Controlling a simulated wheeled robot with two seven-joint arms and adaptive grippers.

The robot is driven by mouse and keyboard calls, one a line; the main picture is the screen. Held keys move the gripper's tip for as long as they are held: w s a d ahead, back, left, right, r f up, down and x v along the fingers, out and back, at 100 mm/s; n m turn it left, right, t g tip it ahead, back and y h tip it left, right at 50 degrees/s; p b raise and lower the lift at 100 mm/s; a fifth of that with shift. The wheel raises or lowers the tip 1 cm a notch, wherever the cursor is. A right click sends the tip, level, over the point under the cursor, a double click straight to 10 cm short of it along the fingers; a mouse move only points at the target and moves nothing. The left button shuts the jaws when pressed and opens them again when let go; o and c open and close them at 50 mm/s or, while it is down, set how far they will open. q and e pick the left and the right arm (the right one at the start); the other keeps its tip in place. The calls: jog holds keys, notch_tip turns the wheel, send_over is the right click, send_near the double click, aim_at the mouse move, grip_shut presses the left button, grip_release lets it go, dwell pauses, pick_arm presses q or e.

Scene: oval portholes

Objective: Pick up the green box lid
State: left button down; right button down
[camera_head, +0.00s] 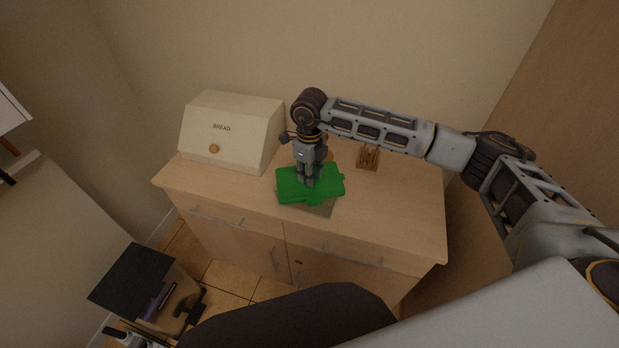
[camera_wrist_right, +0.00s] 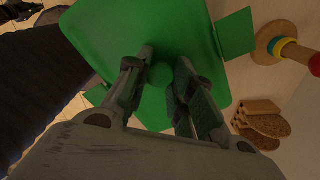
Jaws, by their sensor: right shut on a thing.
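The green box lid (camera_head: 325,186) is over the wooden counter, near its middle, with a greyish flat item (camera_head: 322,208) showing just under its front edge. My right gripper (camera_head: 308,183) reaches down onto the lid from above. In the right wrist view the lid (camera_wrist_right: 185,35) fills the upper middle, with tabs at its sides. There my right gripper (camera_wrist_right: 160,82) has its fingers on either side of the round green knob (camera_wrist_right: 160,76), shut on it. Whether the lid is clear of what lies below cannot be told.
A cream bread box (camera_head: 232,132) stands on the left of the counter (camera_head: 400,215). A small wooden rack (camera_head: 368,158) stands behind the lid to the right. The wrist view shows bread slices (camera_wrist_right: 262,122) and a ringed wooden piece (camera_wrist_right: 285,45). The counter's right side is clear.

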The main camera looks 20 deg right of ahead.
jog(key=shift+r, duration=0.1)
jog(key=shift+r, duration=0.85)
notch_tip(320, 180, up, 7)
jog(key=shift+f+b, duration=0.1)
jog(key=shift+b, duration=0.45)
pick_arm(q)
jog(key=shift+w+a+f, duration=0.25)
jog(key=shift+a, duration=0.25)
jog(key=shift+w+a+f, duration=0.25)
jog(key=shift+a, duration=0.2)
pick_arm(e)
jog(key=shift+r, duration=0.65)
pick_arm(q)
jog(key=shift+d, duration=0.15)
